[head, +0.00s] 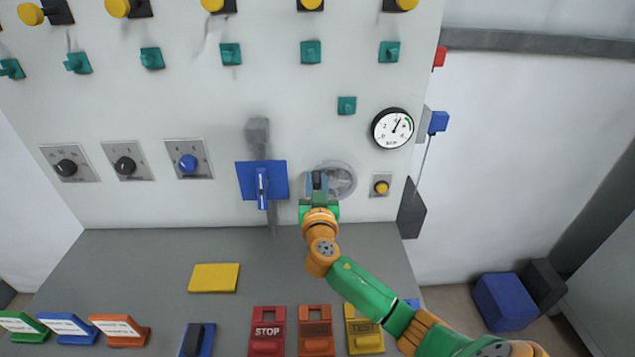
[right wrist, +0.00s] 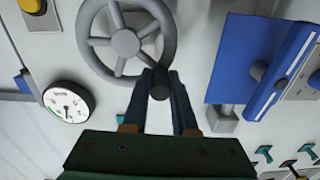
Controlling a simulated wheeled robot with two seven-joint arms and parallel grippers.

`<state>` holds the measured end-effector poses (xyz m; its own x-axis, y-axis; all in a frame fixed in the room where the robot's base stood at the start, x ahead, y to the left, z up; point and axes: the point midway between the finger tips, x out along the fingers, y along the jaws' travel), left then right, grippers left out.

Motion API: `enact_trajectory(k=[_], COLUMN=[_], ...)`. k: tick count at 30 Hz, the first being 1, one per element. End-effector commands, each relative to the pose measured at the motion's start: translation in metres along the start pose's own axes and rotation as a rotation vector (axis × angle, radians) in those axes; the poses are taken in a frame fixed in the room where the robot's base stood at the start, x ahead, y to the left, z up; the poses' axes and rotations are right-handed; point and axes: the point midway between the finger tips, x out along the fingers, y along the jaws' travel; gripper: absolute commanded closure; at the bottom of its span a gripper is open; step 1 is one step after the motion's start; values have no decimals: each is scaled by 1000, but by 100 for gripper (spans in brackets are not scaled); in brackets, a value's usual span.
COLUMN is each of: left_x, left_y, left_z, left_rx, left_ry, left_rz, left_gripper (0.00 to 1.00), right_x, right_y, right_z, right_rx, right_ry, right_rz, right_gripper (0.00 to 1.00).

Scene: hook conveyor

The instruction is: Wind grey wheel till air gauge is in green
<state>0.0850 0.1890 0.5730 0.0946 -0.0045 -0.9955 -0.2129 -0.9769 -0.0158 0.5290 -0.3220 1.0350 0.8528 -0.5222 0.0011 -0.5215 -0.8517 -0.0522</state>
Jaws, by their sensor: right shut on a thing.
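The grey wheel (head: 341,180) is on the white panel, partly hidden behind my right gripper in the head view. In the right wrist view the wheel (right wrist: 125,42) shows its spokes, round hub and a dark handle knob (right wrist: 160,82) at its rim. My right gripper (right wrist: 160,85) is shut on that knob, one finger on each side; it also shows in the head view (head: 318,182). The air gauge (head: 392,128) is a white dial above and right of the wheel. Its needle points up and slightly right, and appears to lie left of the green arc. My left gripper is not in view.
A blue lever plate (head: 245,180) is just left of the wheel. A yellow button (head: 381,186) is close on its right. Rotary knobs (head: 188,162) and teal hooks (head: 311,52) are on the panel. The grey desk (head: 150,255) below carries a yellow block (head: 214,278) and several switches.

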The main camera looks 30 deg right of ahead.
Motion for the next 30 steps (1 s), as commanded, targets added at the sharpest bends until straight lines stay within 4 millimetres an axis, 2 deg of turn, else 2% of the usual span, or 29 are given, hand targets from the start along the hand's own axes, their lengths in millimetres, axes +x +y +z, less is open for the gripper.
enact_trajectory(k=[12,30], left_x=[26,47], left_y=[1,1], left_z=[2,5], left_rx=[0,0], left_ry=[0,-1], left_rz=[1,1], left_gripper=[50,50], right_x=[0,0], right_y=[-8,-7], right_z=[20,49], right_rx=[-346,-918], right_ry=[2,0], right_rz=[2,3], right_gripper=[100,100])
